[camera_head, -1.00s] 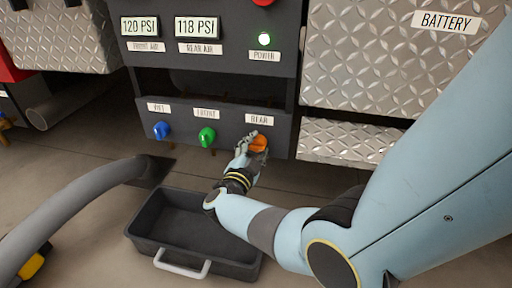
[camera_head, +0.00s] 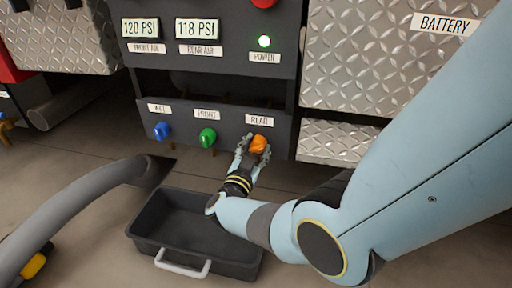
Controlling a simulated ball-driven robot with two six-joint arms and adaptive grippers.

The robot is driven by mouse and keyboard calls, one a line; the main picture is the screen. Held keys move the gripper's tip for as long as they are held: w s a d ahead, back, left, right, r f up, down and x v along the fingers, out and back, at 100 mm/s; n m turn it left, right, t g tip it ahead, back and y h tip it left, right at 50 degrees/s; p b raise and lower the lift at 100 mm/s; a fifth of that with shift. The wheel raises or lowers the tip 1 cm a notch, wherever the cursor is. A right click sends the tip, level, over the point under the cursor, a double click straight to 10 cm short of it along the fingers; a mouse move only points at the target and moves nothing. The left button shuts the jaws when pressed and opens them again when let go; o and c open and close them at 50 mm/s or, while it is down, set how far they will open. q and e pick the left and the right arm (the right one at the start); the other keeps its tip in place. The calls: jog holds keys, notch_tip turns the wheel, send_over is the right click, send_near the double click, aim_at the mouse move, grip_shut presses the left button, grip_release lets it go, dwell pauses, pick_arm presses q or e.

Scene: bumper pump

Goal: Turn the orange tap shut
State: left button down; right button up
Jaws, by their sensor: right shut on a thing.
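The orange tap (camera_head: 258,144) is under the REAR label on the lower dark panel. My right gripper (camera_head: 252,153) is at the tap, with its fingers around the sides of the knob, and is shut on it. The knob shows between and above the fingers. My right arm comes in from the right side of the view. My left gripper is not in view.
A blue tap (camera_head: 161,130) and a green tap (camera_head: 207,137) sit to the left on the same panel (camera_head: 180,113). A black tray (camera_head: 163,213) with a grey handle lies on the floor below. A thick grey hose (camera_head: 80,198) curves at the left.

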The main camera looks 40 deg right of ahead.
jog(key=n, duration=0.4)
jog(key=shift+n, duration=0.4)
jog(key=shift+n+t+p, duration=0.3)
jog(key=shift+n, duration=0.7)
jog(key=shift+f+n, duration=0.1)
jog(key=shift+n, duration=0.9)
jog(key=shift+n+t, duration=0.3)
jog(key=shift+n, duration=0.9)
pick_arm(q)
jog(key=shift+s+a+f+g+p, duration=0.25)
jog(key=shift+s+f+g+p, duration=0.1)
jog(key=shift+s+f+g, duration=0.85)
pick_arm(e)
jog(key=shift+n, duration=0.9)
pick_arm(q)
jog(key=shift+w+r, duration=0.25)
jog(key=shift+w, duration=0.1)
pick_arm(e)
jog(key=shift+y, duration=0.3)
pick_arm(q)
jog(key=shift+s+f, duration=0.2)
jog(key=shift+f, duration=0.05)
pick_arm(e)
jog(key=o, duration=1.2)
